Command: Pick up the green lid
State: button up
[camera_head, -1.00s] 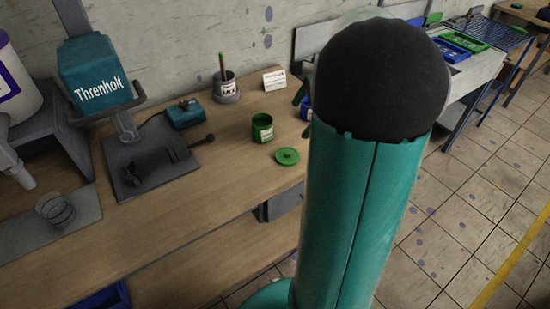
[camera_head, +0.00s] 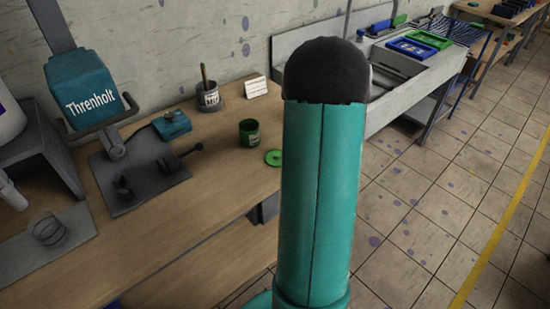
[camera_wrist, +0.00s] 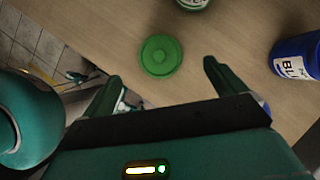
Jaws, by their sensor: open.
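The green lid (camera_head: 273,157) lies flat on the wooden table near its front edge, just left of my arm in the head view. In the head view my gripper is hidden behind my arm. The open green can (camera_head: 249,132) stands upright beside the lid; its edge also shows in the wrist view (camera_wrist: 193,4).
A blue labelled can (camera_wrist: 297,58) stands right of the gripper in the wrist view. The table (camera_head: 185,225) is clear in front.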

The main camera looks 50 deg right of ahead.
aim_at(276, 155)
jog(key=x, duration=0.7)
jog(key=shift+s+f, duration=0.1)
jog(key=shift+s, duration=0.1)
jog(key=c, duration=1)
